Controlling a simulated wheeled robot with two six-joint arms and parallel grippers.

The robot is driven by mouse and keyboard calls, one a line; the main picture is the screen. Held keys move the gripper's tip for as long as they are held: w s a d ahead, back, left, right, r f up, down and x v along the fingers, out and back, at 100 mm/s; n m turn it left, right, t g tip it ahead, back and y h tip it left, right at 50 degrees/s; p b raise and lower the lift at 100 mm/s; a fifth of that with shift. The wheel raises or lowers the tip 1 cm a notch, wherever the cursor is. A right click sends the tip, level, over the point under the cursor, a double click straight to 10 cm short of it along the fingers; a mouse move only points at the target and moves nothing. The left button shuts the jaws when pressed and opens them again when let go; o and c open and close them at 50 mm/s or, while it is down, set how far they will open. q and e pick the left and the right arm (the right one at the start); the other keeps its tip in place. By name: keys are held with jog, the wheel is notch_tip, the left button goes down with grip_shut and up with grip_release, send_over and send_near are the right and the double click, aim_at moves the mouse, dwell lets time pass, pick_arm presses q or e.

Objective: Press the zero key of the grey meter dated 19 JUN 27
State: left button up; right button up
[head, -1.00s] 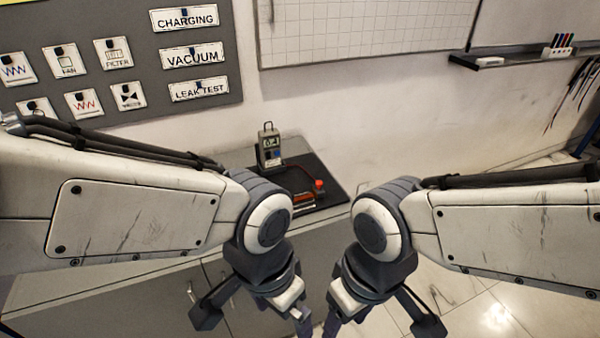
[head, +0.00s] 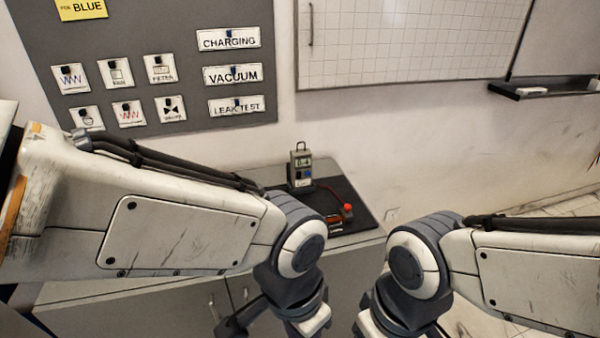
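A small grey meter (head: 301,183) with a top handle, a light display and a blue patch stands upright at the back of the bench in the head view. Its date and key markings are too small to read. It is the only meter I see. My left gripper (head: 272,330) is low at the bottom edge, in front of the bench, its fingers spread and partly cut off. My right gripper (head: 402,333) is also at the bottom edge, spread and partly cut off. Both look empty and are well apart from the meter.
A black mat (head: 362,219) lies on the grey bench (head: 240,174). A red knob (head: 347,211) with a red cable is on it, beside a dark red-orange item (head: 333,220) partly hidden by my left arm. A sign board (head: 190,50) and a whiteboard (head: 420,40) hang behind.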

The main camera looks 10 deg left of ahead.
pick_arm(q)
grip_shut()
dwell(0.5)
dwell(0.8)
